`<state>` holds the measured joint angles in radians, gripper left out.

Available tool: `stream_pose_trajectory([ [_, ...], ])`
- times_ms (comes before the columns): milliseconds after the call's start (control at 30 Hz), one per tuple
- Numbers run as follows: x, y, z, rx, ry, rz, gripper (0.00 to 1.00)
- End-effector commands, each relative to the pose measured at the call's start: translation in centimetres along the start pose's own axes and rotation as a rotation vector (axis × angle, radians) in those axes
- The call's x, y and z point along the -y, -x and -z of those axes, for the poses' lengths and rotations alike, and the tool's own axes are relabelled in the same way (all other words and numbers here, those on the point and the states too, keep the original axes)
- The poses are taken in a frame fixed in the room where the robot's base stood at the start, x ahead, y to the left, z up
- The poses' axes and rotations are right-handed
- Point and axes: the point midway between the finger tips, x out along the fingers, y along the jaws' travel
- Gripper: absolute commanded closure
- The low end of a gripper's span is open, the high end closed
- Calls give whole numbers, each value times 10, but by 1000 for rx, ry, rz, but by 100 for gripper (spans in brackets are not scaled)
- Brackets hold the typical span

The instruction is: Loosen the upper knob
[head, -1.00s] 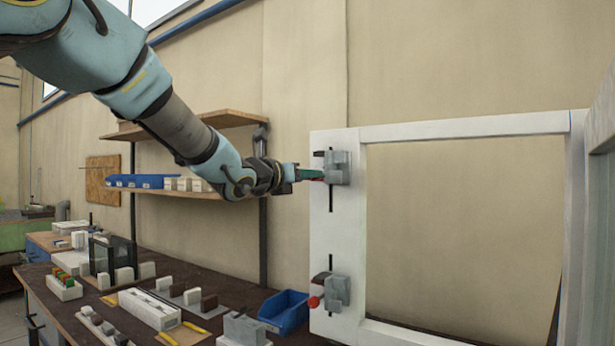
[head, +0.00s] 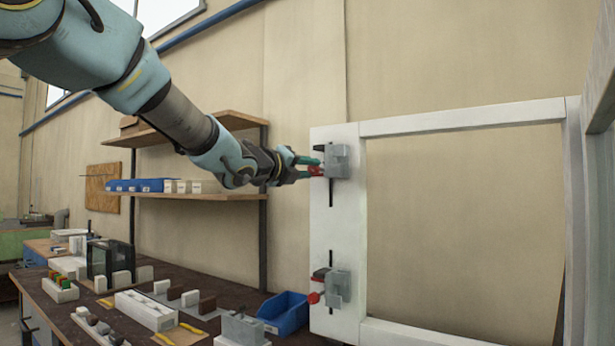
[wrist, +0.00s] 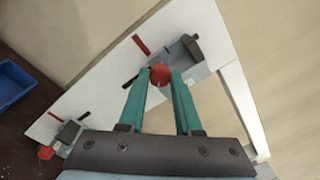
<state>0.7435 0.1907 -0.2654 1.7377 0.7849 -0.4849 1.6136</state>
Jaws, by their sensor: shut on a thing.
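The upper knob (head: 316,171) is red and sits at the left side of the upper grey clamp (head: 339,161) on the white frame's upright. My gripper (head: 314,166) reaches it from the left with its green fingers. In the wrist view the upper knob (wrist: 160,76) lies between the two fingertips, and my gripper (wrist: 161,80) is shut on it. The fingers partly hide the knob's sides. The lower red knob (head: 314,298) and lower grey clamp (head: 338,289) sit further down the same upright, apart from my gripper.
The white frame (head: 460,122) encloses a wide opening to the right. A workbench (head: 220,318) below holds a blue bin (head: 286,313) and several small blocks and fixtures. A wooden shelf (head: 205,196) stands on the wall behind my arm.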

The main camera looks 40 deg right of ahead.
Motion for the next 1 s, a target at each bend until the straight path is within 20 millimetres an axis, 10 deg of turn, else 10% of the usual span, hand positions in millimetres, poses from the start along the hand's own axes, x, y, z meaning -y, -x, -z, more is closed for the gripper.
stream_pose_trajectory([
  [1000,-1,0,0,32,944,3,100],
])
